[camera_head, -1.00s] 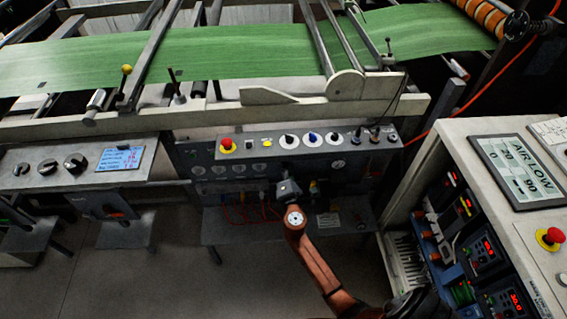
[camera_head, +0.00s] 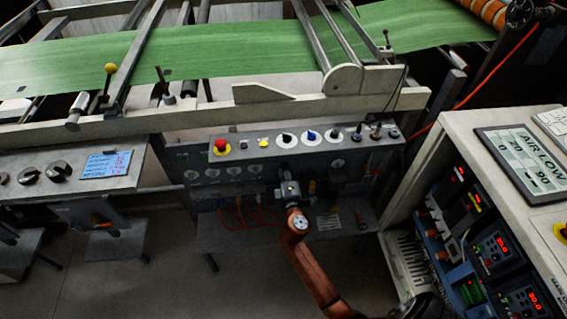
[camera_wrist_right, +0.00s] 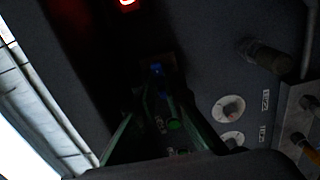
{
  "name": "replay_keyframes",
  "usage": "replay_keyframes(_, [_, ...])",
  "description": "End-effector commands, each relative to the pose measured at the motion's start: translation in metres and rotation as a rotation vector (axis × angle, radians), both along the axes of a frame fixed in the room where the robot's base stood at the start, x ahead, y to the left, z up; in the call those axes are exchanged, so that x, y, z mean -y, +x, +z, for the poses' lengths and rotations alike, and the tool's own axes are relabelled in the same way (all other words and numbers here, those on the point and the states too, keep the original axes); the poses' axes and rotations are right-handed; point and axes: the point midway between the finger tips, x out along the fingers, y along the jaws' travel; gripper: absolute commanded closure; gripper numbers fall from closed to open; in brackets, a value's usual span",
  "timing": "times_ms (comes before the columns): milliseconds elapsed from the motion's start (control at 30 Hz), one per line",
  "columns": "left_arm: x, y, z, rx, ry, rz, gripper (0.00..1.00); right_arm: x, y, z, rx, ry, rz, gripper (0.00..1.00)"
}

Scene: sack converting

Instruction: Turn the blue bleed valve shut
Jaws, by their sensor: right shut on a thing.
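The blue valve handle (camera_wrist_right: 157,69) shows small and dark between my right fingertips in the right wrist view. My right gripper (camera_wrist_right: 157,82) has its fingers drawn together on it. In the head view my right gripper (camera_head: 287,187) is at the front of the machine's lower panel, below the row of knobs, and its body hides the valve there. The handle's exact angle is too dark to tell. My left gripper is not in view.
The control strip (camera_head: 232,150) above my gripper carries a red button (camera_head: 221,146) and several knobs, one blue (camera_head: 311,134). Red hoses (camera_head: 238,212) hang at left. A cabinet (camera_head: 440,150) stands close on the right. Open floor (camera_head: 150,275) lies at lower left.

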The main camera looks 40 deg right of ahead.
Motion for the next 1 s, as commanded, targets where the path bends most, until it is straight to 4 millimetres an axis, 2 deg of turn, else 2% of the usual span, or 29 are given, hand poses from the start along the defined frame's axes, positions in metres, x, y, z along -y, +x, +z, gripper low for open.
replay_keyframes(333, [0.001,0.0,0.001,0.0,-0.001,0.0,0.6,0.0,0.0,-0.001,0.001,0.006,0.0,1.0])
replay_keyframes(367, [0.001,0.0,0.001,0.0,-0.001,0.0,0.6,0.0,0.0,-0.001,0.001,0.006,0.0,0.89])
replay_keyframes(600, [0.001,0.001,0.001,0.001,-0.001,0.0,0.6,0.0,0.0,-0.001,0.0,0.004,0.0,0.73])
replay_keyframes(867, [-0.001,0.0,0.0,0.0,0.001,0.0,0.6,0.0,-0.001,0.0,0.001,0.004,0.0,0.73])
replay_keyframes(1000, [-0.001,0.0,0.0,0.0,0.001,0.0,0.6,-0.007,-0.012,-0.002,0.0,0.005,-0.001,0.73])
